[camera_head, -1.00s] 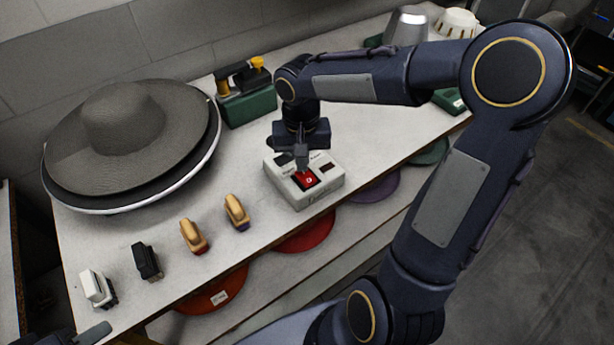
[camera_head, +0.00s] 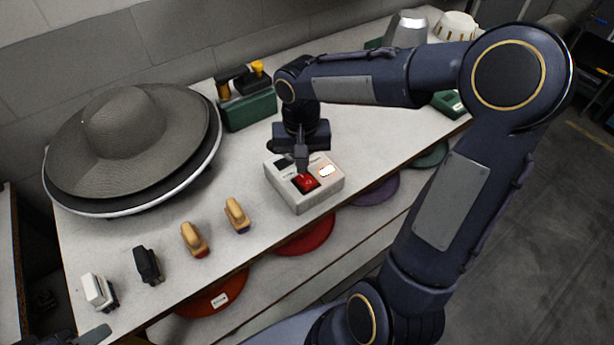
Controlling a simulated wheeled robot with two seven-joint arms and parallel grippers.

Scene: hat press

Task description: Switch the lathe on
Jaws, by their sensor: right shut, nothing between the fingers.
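A light grey switch box (camera_head: 303,202) stands near the front edge of the white table. It has a red rocker switch (camera_head: 306,183) on top, a lit white lamp (camera_head: 327,171) to the right of it and a dark panel at its back left. My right gripper (camera_head: 301,166) is shut and empty, pointing down with its fingertips at the red switch; whether they still touch it I cannot tell. My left gripper (camera_head: 94,334) shows only in part at the bottom left corner. The lathe itself I cannot make out for sure.
A wide grey hat (camera_head: 125,130) lies on a round base at the left. Two wooden-handled brushes (camera_head: 195,239), a black one and a white one stand along the front edge. A green box (camera_head: 248,108) stands behind. Coloured discs lie on the shelf below.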

